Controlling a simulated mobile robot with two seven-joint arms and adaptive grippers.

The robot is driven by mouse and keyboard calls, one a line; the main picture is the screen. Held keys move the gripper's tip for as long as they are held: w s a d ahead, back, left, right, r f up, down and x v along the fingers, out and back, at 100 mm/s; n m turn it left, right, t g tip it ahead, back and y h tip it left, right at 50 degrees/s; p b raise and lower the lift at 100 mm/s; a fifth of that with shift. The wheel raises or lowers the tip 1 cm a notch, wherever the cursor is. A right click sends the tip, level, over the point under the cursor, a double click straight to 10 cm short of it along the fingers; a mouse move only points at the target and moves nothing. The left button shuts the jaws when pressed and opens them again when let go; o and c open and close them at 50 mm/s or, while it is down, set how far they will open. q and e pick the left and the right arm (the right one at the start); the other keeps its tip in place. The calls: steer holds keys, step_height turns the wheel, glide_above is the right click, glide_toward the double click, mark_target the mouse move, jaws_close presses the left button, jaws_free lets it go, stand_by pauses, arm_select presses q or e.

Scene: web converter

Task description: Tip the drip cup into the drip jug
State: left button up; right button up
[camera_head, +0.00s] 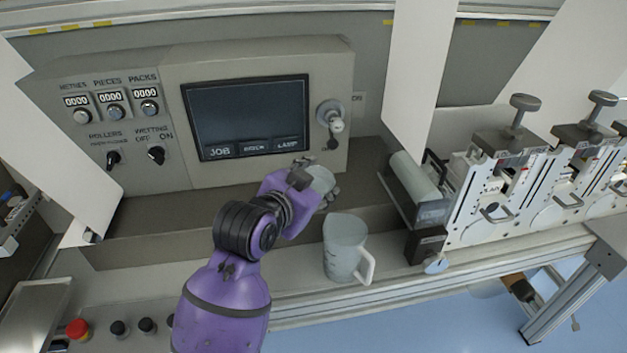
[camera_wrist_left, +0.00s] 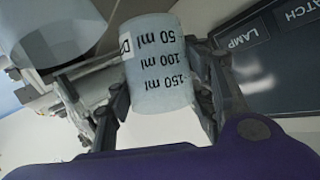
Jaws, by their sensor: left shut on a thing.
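The drip cup (camera_wrist_left: 160,65) is a small translucent cup with printed marks of 50, 100 and 150 ml. My left gripper (camera_head: 318,184) is shut on it; the fingers press on both sides of the cup in the left wrist view (camera_wrist_left: 160,95). In the head view the cup (camera_head: 321,180) is partly hidden by the gripper. The drip jug (camera_head: 345,245), translucent with a white handle on its right, stands upright on the ledge, below and right of the cup. The cup is apart from the jug in the head view. My right gripper is not in view.
A control panel with a dark screen (camera_head: 245,117) stands behind the gripper. A roller (camera_head: 414,176) and clamped units with knobs (camera_head: 508,150) are right of the jug. A red button (camera_head: 78,329) is at the lower left. The ledge left of the jug is clear.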

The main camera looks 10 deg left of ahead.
arm_select(q)
steer(key=shift+s+d+f+m+t+y, duration=0.25)
steer(key=shift+d+f+m+y, duration=0.05)
steer(key=shift+d+f+m, duration=0.25)
steer(key=shift+s+d+f+m+t+y, duration=0.3)
steer(key=shift+d+f+m, duration=0.15)
steer(key=shift+f, duration=0.1)
steer(key=shift+f+m+t+y, duration=0.3)
steer(key=shift+f+m, duration=0.35)
steer(key=shift+m, duration=0.15)
steer(key=shift+d+f+m+t+b, duration=0.1)
steer(key=shift+f+m+t+b, duration=0.2)
steer(key=shift+m+b, duration=0.45)
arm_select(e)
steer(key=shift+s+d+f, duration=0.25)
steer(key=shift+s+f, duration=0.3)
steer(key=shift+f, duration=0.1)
arm_select(q)
steer(key=shift+y, duration=0.3)
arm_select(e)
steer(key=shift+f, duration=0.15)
